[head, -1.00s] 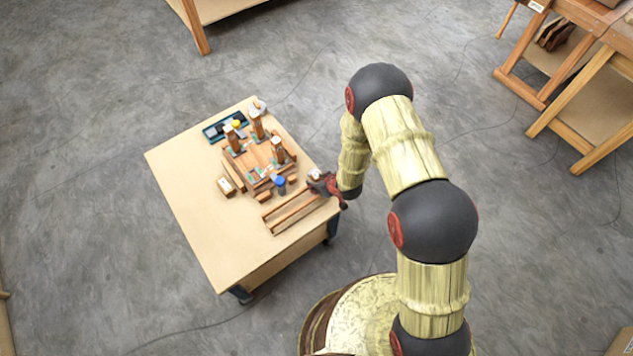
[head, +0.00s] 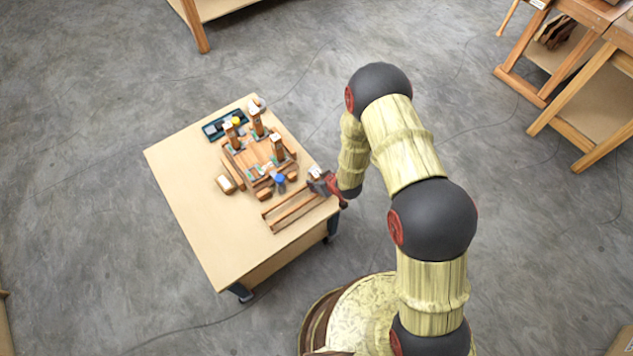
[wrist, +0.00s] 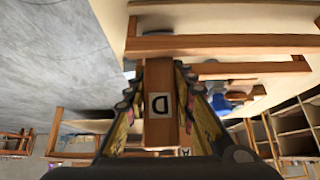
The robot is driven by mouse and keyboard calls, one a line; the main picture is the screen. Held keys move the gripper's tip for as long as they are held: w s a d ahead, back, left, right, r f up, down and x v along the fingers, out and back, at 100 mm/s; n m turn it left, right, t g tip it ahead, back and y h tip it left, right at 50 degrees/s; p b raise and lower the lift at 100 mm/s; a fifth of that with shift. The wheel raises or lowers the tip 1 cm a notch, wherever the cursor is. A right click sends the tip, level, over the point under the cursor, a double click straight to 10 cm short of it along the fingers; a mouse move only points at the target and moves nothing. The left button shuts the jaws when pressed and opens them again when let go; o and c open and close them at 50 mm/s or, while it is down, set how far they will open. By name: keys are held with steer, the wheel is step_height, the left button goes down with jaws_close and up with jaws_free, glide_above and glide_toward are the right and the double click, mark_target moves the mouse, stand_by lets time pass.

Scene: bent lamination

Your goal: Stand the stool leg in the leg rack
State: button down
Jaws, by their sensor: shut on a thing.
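My gripper (head: 326,185) is at the table's right edge in the head view, beside a low two-rail wooden frame. In the wrist view my gripper (wrist: 159,82) is shut on a wooden stool leg (wrist: 160,128), with a pale label marked "D" facing the camera. Its far end is not clear. On the table a square wooden rack (head: 255,157), which looks like the leg rack, has several upright wooden posts, one of them the post (head: 280,152) on its right side. The held leg is outside this rack, to its lower right.
The two-rail frame (head: 292,216) lies at the table's near right edge; its rail (wrist: 225,43) crosses the wrist view. The table's left side (head: 190,195) is clear.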

steer(key=shift+s+f+b, duration=0.25)
steer(key=shift+f+b, duration=0.2)
steer(key=shift+f, duration=0.1)
steer(key=c, duration=1.9)
jaws_free()
steer(key=shift+d, duration=0.1)
steer(key=o, duration=0.5)
steer(key=shift+s+f, duration=0.15)
steer(key=shift+f, duration=0.2)
steer(key=shift+r, duration=0.15)
steer(key=shift+r, duration=0.15)
steer(key=shift+d+r, duration=0.15)
steer(key=shift+r, duration=0.2)
steer(key=v, duration=1)
steer(key=shift+s+d+r, duration=0.1)
steer(key=shift+s+r, duration=0.15)
steer(key=shift+r, duration=0.05)
